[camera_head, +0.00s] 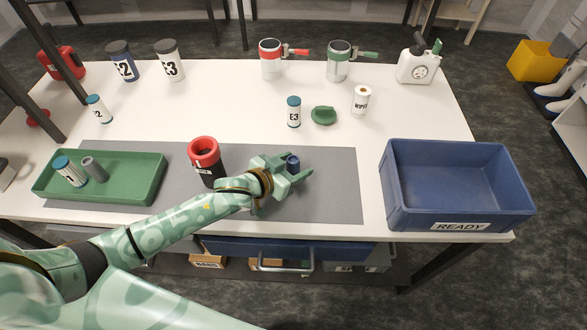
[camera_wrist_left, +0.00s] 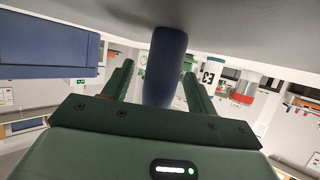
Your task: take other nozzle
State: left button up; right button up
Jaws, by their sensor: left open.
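A dark blue upright nozzle (camera_head: 293,162) stands on the grey mat (camera_head: 335,190). My left gripper (camera_head: 298,167) is low over the mat, open, with its fingers on either side of the nozzle. In the left wrist view the blue nozzle (camera_wrist_left: 165,65) stands between the two green fingers (camera_wrist_left: 158,88), and there seems to be a gap on each side. A grey cylinder (camera_head: 95,170), perhaps another nozzle, is in the green tray (camera_head: 145,185) at the left, beside a teal-capped cartridge (camera_head: 69,170). My right gripper is not in view.
A black holder with a red rim (camera_head: 205,160) stands left of my gripper.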

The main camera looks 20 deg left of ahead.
pick_arm(q)
jog(key=c, duration=1.1)
jog(key=shift+o, duration=0.2)
jog(key=shift+r, duration=0.1)
